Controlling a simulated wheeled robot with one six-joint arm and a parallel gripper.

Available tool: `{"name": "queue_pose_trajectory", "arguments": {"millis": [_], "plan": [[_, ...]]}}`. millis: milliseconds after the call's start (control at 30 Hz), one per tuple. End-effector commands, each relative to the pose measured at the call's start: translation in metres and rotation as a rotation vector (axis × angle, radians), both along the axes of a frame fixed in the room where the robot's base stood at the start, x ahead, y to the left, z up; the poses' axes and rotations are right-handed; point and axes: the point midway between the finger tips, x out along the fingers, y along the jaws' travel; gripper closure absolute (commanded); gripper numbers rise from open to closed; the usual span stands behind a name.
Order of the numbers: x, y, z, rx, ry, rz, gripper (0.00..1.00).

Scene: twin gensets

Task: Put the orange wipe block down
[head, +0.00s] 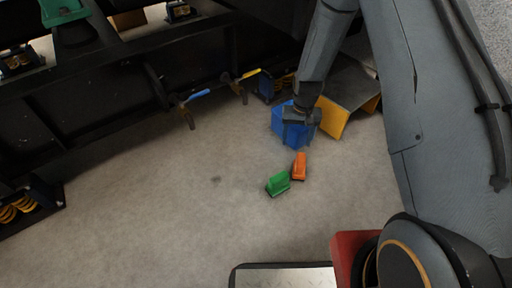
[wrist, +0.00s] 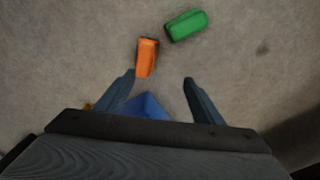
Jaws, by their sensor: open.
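The orange wipe block (head: 299,167) lies on the grey floor. In the wrist view the orange block (wrist: 147,57) lies beyond my fingertips, apart from them and nearer the left finger. My gripper (wrist: 158,80) is open with nothing between its fingers. In the head view my gripper (head: 297,116) hangs in front of a blue box, and its fingers are hard to make out.
A green block (head: 278,183) lies just left of the orange one. The blue box (head: 280,122) stands behind, beside a yellow-edged ramp-like piece (head: 333,118). A dark frame with blue-handled (head: 199,94) and yellow-handled valves runs along the back.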

Motion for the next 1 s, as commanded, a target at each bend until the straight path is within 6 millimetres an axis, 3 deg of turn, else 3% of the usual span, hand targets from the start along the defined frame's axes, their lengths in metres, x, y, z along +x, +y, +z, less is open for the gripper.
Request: {"name": "queue_pose_trajectory", "arguments": {"millis": [33,100,267,500,800,1000], "plan": [[-0.001,0.017,0.028,0.004,-0.011,0.03,0.38],[-0.009,0.039,0.063,0.008,-0.016,0.067,0.38],[-0.038,0.084,0.135,0.023,-0.025,0.154,0.38],[-0.106,0.139,0.229,0.049,-0.037,0.288,0.38],[-0.218,0.175,0.315,0.091,-0.046,0.462,0.38],[-0.295,0.178,0.348,0.122,-0.048,0.574,0.38]]}}
